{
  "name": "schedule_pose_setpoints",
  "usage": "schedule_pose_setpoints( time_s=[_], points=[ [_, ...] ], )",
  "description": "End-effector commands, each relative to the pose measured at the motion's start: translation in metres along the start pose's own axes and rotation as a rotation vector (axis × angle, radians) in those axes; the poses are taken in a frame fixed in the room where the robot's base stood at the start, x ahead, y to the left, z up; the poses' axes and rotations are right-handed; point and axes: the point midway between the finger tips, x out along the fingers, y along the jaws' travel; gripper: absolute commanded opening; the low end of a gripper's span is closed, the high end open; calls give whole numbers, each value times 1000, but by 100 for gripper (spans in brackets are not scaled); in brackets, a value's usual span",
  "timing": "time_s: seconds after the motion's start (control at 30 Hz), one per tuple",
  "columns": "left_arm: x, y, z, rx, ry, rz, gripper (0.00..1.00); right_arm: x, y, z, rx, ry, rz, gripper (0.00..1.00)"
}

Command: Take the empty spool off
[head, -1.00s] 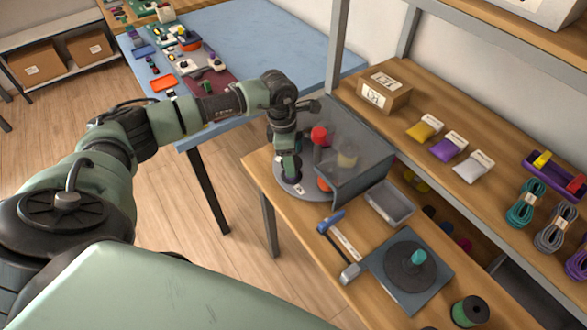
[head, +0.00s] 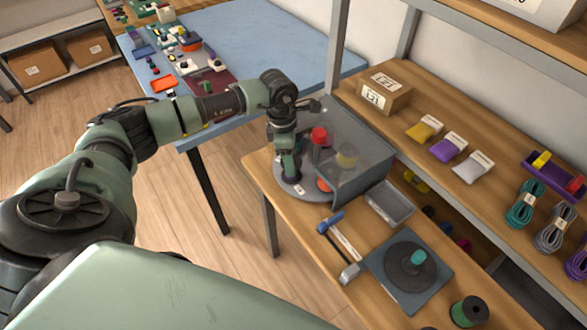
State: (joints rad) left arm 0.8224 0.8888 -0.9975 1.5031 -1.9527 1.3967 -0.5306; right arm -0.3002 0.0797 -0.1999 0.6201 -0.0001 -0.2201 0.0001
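The braiding machine, with a round grey base plate (head: 312,194) and a smoky clear guard (head: 362,178), stands at the far end of the wooden bench. My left gripper (head: 291,178) points down over the left side of the base plate. Its fingers are small and dark here, so I cannot tell whether they hold a spool. I cannot make out which spool is empty. My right gripper is not in view.
A grey tray (head: 389,208), a blue-handled tool (head: 338,246), a square stand with a dark disc and teal peg (head: 408,270) and a green spool (head: 469,311) lie nearer on the bench. A shelf (head: 480,190) with pouches and cord bundles runs along the right.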

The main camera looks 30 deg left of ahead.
Motion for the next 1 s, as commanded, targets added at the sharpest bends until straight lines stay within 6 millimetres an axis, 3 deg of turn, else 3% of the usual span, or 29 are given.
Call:
schedule_pose_setpoints(
  time_s=[1.0],
  points=[
    [-52,0,6,0,-1,1,16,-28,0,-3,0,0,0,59]
  ],
)
